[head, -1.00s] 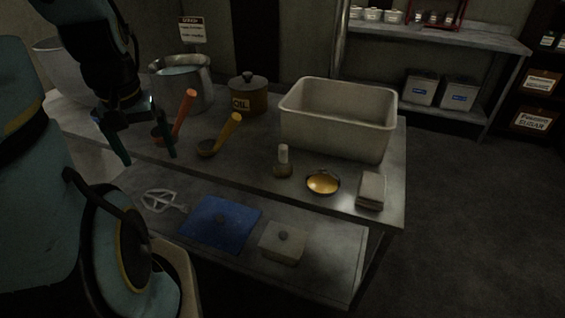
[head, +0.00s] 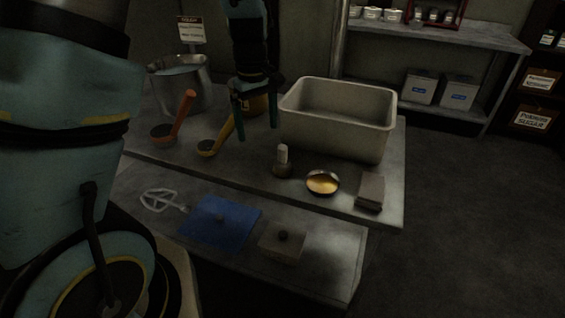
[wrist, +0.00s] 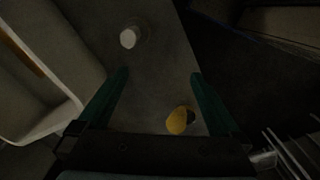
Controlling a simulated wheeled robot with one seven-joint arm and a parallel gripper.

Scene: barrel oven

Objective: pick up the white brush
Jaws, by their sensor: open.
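The white brush (head: 283,156) stands upright on the table in the head view, white handle up and darker bristle end down. It stands in front of the large beige tub and left of a small golden bowl. In the wrist view its round white handle end (wrist: 128,38) shows near the top, beyond my left fingertip. My gripper (head: 257,127) is open and empty above the table, behind and left of the brush, apart from it. In the wrist view, nothing is between the fingers of my gripper (wrist: 160,74).
The beige tub (head: 338,122) stands close right of my gripper. A yellow-handled ladle (head: 222,135) is just left; its handle end (wrist: 177,121) shows near my right finger. An orange-handled ladle (head: 178,122), a golden bowl (head: 322,183) and a grey block (head: 370,190) are also on the table.

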